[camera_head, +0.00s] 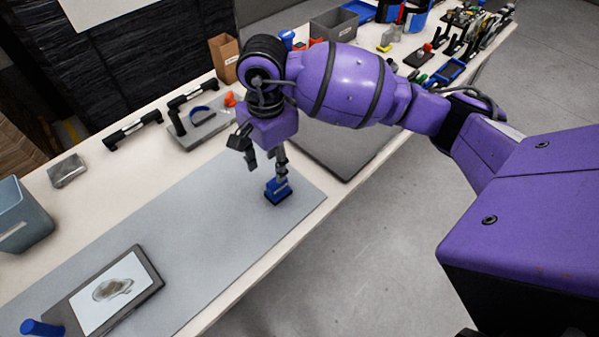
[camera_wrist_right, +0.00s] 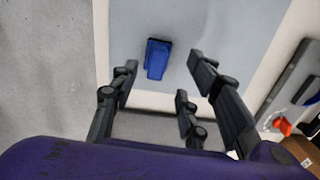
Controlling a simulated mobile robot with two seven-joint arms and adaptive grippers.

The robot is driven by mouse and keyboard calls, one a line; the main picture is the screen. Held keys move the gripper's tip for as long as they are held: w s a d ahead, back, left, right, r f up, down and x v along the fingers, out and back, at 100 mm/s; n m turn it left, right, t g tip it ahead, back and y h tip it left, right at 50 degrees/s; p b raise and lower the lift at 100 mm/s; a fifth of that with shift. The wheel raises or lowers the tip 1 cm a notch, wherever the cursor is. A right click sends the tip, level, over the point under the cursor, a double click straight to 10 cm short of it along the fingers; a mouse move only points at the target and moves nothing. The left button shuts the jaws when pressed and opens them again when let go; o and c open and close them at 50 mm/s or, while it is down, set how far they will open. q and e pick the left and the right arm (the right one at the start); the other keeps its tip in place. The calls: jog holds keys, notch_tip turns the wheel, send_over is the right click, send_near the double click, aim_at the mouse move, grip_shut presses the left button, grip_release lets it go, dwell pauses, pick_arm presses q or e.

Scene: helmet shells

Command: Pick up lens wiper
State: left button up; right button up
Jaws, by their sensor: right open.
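A small blue block with a dark base, which looks like the lens wiper (camera_head: 278,190), sits on the grey mat near its right edge. My right gripper (camera_head: 266,168) is just above it with fingers spread and nothing between them. In the head view one finger overlaps the top of the blue block; I cannot tell whether they touch. In the right wrist view the blue block (camera_wrist_right: 158,58) lies beyond the open fingertips (camera_wrist_right: 163,80), roughly between them. My left gripper is not in view.
The grey mat (camera_head: 190,215) is mostly bare. A blue-grey bin (camera_head: 20,218) stands at left. A grey tray (camera_head: 203,123) and black handles (camera_head: 132,130) lie behind. Tools crowd the far right.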

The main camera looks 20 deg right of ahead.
aim_at(278, 187)
jog(key=shift+w+d, duration=0.2)
jog(key=shift+d, duration=0.2)
notch_tip(278, 187, down, 8)
jog(key=shift+s+r+p, duration=0.15)
jog(key=shift+r+p, duration=0.1)
jog(key=shift+p, duration=0.2)
grip_shut()
